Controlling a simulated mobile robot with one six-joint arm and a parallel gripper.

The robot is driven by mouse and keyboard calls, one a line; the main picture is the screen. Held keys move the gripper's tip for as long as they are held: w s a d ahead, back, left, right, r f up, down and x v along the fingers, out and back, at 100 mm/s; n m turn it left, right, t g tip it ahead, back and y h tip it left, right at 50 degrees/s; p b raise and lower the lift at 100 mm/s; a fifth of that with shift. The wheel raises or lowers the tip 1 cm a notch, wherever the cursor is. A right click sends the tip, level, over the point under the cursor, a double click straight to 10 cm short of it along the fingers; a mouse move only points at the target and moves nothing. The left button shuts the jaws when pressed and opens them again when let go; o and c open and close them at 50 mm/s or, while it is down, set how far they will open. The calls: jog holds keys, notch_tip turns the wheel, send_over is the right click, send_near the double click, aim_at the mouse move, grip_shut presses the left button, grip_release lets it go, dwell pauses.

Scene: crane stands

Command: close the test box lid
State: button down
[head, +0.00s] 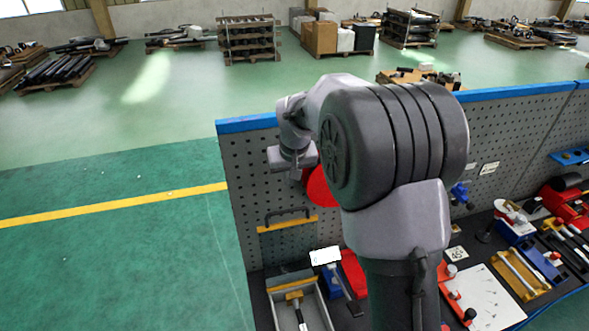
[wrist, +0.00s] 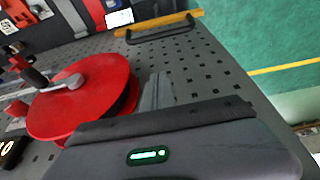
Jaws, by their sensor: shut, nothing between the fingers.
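I cannot say for certain which thing is the test box lid. In the head view an open grey box (head: 326,318) with tools in it stands at the bench's left end. A yellow bar with a black handle (head: 288,222) stands above it at the pegboard; it also shows at the top of the wrist view (wrist: 160,29). A red round disc (wrist: 85,92) with a grey lever is left of my gripper in the wrist view; my arm partly hides it in the head view (head: 320,188). My gripper (wrist: 157,88) is shut and empty beside the disc, in front of the pegboard.
The grey pegboard (head: 245,180) with a blue top edge rises behind the bench. A blue block (head: 329,274) and a red case (head: 353,272) lie right of the grey box. More tools crowd the bench's right side. Open green floor (head: 110,230) is at left.

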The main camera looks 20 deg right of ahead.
jog(key=x, duration=0.8)
jog(key=shift+w+p, duration=0.1)
jog(key=shift+p, duration=0.25)
jog(key=s, duration=0.4)
jog(key=shift+f+p, duration=0.1)
jog(key=shift+p, duration=0.2)
jog(key=shift+s+f+b, duration=0.1)
jog(key=shift+b, duration=0.25)
